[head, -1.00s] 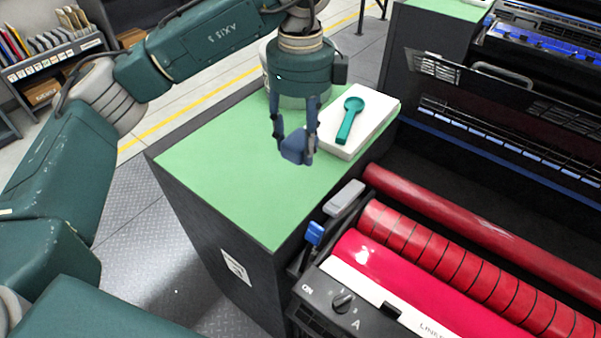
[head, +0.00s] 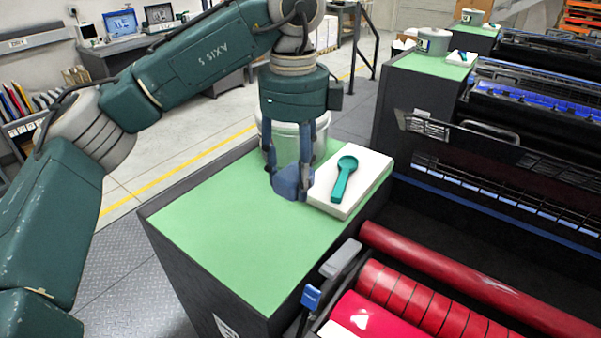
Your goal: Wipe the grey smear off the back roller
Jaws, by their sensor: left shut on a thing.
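My left gripper (head: 291,188) is shut on a folded blue cloth (head: 287,182). It points down over the green top of the side cabinet, just left of a white pad; I cannot tell whether the cloth touches the top. The back roller (head: 430,257) is the plain red one at the rear of the open press, at lower right. A faint pale grey mark (head: 497,285) shows on it toward the right. In front of it lie a red roller with dark rings (head: 405,297) and a glossy red roller (head: 368,318). My right gripper is out of view.
A teal scoop (head: 344,180) lies on the white pad (head: 368,180). A pale tub (head: 283,138) stands behind my left gripper. The green top (head: 215,225) is clear at left. A raised dark guard (head: 470,150) stands behind the rollers.

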